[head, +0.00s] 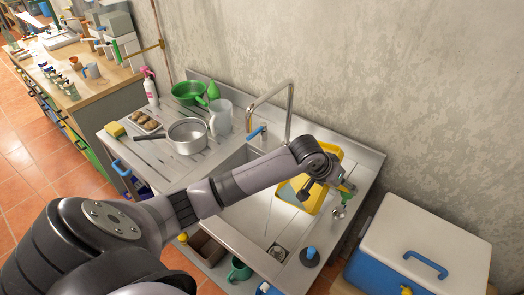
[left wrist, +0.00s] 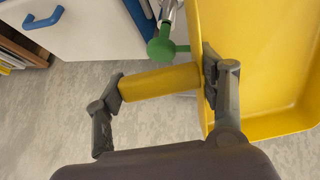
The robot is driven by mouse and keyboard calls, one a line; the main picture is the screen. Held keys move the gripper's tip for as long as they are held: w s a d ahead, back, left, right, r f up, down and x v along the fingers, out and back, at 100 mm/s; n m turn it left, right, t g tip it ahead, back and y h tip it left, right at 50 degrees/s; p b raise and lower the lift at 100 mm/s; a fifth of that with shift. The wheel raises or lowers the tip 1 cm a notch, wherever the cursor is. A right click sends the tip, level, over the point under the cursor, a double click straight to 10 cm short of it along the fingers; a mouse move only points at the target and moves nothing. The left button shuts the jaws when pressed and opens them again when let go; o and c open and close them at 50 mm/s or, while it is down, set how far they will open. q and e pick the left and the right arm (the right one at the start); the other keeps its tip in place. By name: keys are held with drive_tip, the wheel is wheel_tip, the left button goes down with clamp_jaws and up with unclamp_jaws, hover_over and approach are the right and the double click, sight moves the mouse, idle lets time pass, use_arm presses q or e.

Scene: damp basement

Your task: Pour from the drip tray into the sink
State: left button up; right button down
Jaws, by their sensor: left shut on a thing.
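The yellow drip tray (head: 312,207) is over the right part of the metal sink (head: 245,215), partly hidden by my left arm. In the left wrist view the tray (left wrist: 265,75) fills the right side, and its round yellow handle (left wrist: 160,82) lies between the fingers. My left gripper (head: 335,180) is shut on that handle; it also shows in the left wrist view (left wrist: 160,87). The visible tray floor in the wrist view looks bare; I cannot tell whether liquid is in it. My right gripper is not in view.
A tall faucet (head: 291,100) stands behind the sink. A saucepan (head: 187,136), a clear jug (head: 220,118) and a green colander (head: 188,92) stand on the drainboard to the left. A blue-and-white cooler (head: 425,240) is at the right, near the wall.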

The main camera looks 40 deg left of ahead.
use_arm(q)
drive_tip(key=shift+s+a+f+t+h+b, duration=0.2)
drive_tip(key=shift+s+a+f+t+b, duration=0.15)
drive_tip(key=shift+s+f+b, duration=0.2)
drive_tip(key=shift+s+a+f+t+h+b, duration=0.2)
drive_tip(key=shift+s+f+t+b, duration=0.25)
drive_tip(key=shift+f+b, duration=0.15)
drive_tip(key=shift+r, duration=0.1)
idle(0.7)
drive_tip(key=shift+s+a+r+t+h, duration=0.25)
drive_tip(key=shift+s+r+t, duration=0.15)
drive_tip(key=shift+s+r, duration=0.1)
drive_tip(key=shift+s+a+r+t+h, duration=0.25)
drive_tip(key=shift+s+r+t, duration=0.15)
drive_tip(key=shift+r, duration=0.05)
drive_tip(key=shift+s, duration=0.15)
idle(0.5)
drive_tip(key=shift+s+a+r+t+h+b, duration=0.15)
drive_tip(key=shift+s+a+r+t+b, duration=0.1)
drive_tip(key=shift+s+r+t, duration=0.15)
drive_tip(key=shift+s+a+r+t+h+b, duration=0.15)
drive_tip(key=shift+s+a+r+t, duration=0.15)
drive_tip(key=shift+s, duration=0.2)
drive_tip(key=shift+r, duration=0.1)
drive_tip(key=shift+s, duration=0.15)
idle(0.5)
